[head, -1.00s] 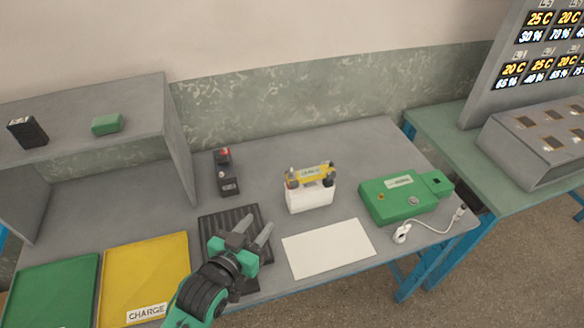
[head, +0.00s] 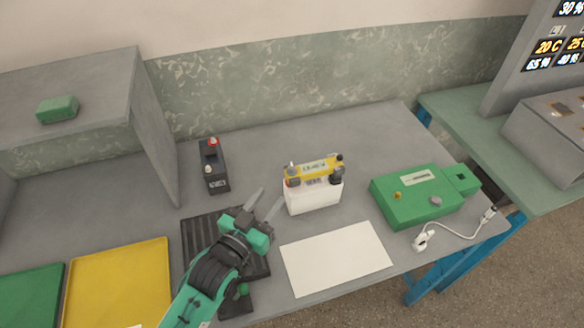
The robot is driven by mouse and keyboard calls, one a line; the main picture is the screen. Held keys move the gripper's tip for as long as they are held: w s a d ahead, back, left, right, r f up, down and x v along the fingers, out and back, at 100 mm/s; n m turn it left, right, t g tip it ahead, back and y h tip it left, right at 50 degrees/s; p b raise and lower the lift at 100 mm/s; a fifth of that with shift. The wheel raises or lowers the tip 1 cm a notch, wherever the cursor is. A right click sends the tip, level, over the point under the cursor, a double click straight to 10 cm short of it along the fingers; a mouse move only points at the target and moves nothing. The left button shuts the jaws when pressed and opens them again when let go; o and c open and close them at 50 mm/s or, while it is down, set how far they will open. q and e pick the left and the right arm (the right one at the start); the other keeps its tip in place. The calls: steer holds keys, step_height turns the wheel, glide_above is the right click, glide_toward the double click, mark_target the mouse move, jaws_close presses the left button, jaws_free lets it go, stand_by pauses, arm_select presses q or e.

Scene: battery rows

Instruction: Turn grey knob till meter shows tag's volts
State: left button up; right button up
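The green box (head: 410,204) lies at the right of the grey bench. On its top are a grey knob (head: 435,200), an orange-yellow knob (head: 397,195) and a pale strip (head: 416,178), whose writing is too small to read. A white block (head: 314,197) stands left of it, with a yellow unit (head: 314,168) on top bearing a pale label, also unreadable. My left gripper (head: 266,200) is open and empty, above the dark ribbed mat and left of the white block, well away from the grey knob. My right gripper is out of view.
A white sheet (head: 335,258) lies in front of the block. A black device (head: 213,166) stands behind the ribbed mat (head: 197,228). A white cable (head: 455,232) runs by the green box. Yellow (head: 118,280) and green (head: 28,296) trays lie at left, below a shelf (head: 75,85).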

mark_target(290, 171)
arm_select(q)
steer(key=p+x, duration=0.2)
steer(key=x, duration=0.8)
steer(key=shift+w+d+r, duration=0.15)
steer(key=shift+r, duration=0.05)
steer(key=shift+w+d+f, duration=0.1)
steer(key=shift+w+d, duration=0.2)
steer(key=shift+w, duration=0.3)
steer(key=shift+c, duration=0.5)
jaws_close()
